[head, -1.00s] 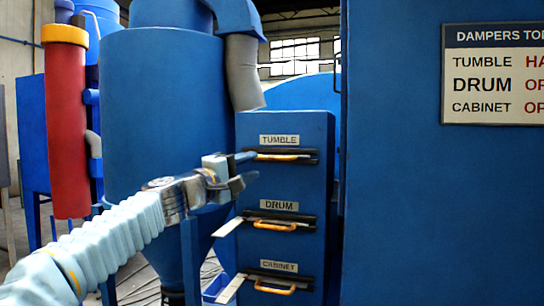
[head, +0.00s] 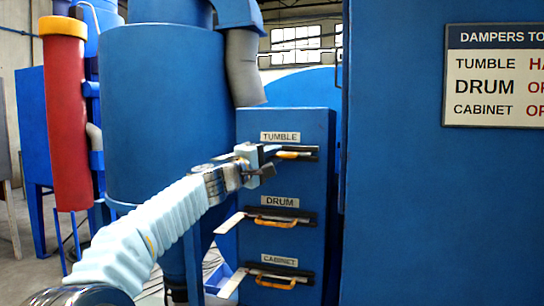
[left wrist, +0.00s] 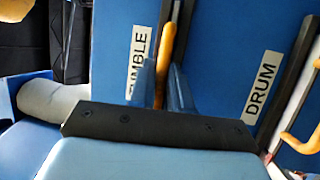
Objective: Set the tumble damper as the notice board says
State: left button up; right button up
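The tumble damper's orange handle (head: 288,155) is on the top slot of the blue damper box, under the TUMBLE label (head: 280,137). My left gripper (head: 268,158) is at the handle's left part. In the left wrist view the orange handle (left wrist: 168,45) lies between my two blue fingers (left wrist: 162,82), which are close together on both sides of it. No tumble plate shows left of the box; my gripper covers part of that area. The notice board (head: 494,75) reads TUMBLE "HA", DRUM "OP", CABINET "OP", cut off at the right edge. My right gripper is not in view.
Below are the drum handle (head: 276,226) and cabinet handle (head: 276,282), with pale plates sticking out left of the box. A big blue cabinet wall (head: 430,210) stands right. A blue hopper (head: 160,110) stands behind my left arm.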

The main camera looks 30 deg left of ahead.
pick_arm(q)
grip_shut()
jog(key=shift+s+f, duration=0.1)
jog(key=shift+s, duration=0.2)
jog(key=s, duration=0.2)
jog(key=s+d+b, duration=0.1)
jog(key=s, duration=0.1)
jog(key=shift+s+d+b, duration=0.1)
jog(key=shift+s+b, duration=0.05)
jog(key=shift+b, duration=0.15)
jog(key=o, duration=0.6)
grip_release()
